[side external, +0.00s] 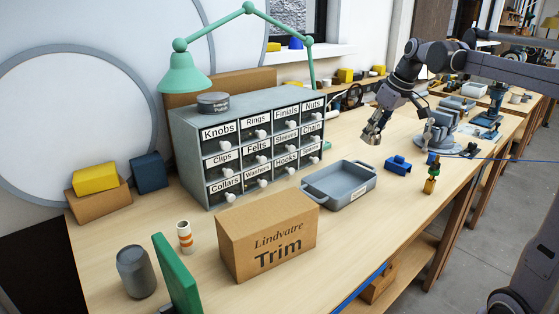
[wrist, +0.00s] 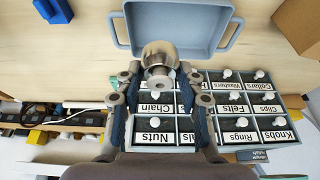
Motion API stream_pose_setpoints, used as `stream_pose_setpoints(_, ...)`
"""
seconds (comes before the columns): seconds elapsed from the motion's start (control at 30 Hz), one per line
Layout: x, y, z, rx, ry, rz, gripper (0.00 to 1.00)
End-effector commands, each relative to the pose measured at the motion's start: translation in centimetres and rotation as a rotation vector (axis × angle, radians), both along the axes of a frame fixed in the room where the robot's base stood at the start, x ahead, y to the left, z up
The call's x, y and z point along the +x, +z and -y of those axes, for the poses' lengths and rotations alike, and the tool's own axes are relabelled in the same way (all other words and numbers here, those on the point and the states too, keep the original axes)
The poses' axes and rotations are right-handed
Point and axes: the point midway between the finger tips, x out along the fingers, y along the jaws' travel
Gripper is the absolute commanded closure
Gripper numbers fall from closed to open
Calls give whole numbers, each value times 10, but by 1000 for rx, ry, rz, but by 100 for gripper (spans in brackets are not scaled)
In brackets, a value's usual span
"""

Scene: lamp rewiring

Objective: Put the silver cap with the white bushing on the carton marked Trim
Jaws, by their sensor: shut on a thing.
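My gripper (side external: 376,126) is shut on a silver cap (side external: 372,138) and holds it in the air above the bench, behind and right of the grey tray. In the wrist view the rounded, shiny cap (wrist: 160,56) sits between the fingertips (wrist: 160,80). A pale grey collar with a hole faces the camera; I cannot tell if it is the white bushing. The brown carton marked Trim (side external: 268,240) stands at the front of the bench, well left of my gripper. Its top looks bare. A brown box, likely this carton, shows at the wrist view's right edge (wrist: 298,28).
A grey open tray (side external: 340,187) lies between carton and gripper. The labelled drawer cabinet (side external: 250,140) stands behind, under a green lamp (side external: 185,75). A blue block (side external: 397,164) and a small coloured stack (side external: 431,180) are on the right. A green panel (side external: 177,275) stands left of the carton.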

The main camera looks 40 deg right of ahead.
Motion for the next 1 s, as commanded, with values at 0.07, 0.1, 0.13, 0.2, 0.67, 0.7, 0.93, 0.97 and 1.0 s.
stream_pose_setpoints(0.07, 6, 10, -38, 2, 114, -1, 97)
stream_pose_setpoints(0.1, 8, 15, -56, 1, 171, 1, 97)
stream_pose_setpoints(0.13, 9, 18, -70, 3, 214, 2, 97)
stream_pose_setpoints(0.2, 9, 26, -102, 3, 313, 3, 97)
stream_pose_setpoints(0.67, -18, 62, -236, 10, 765, 20, 97)
stream_pose_setpoints(0.7, -19, 62, -240, 10, 777, 21, 97)
stream_pose_setpoints(0.93, -13, 45, -273, 11, 794, 23, 97)
stream_pose_setpoints(0.97, -12, 42, -279, 11, 796, 23, 97)
stream_pose_setpoints(1.0, -10, 37, -287, 10, 795, 22, 97)
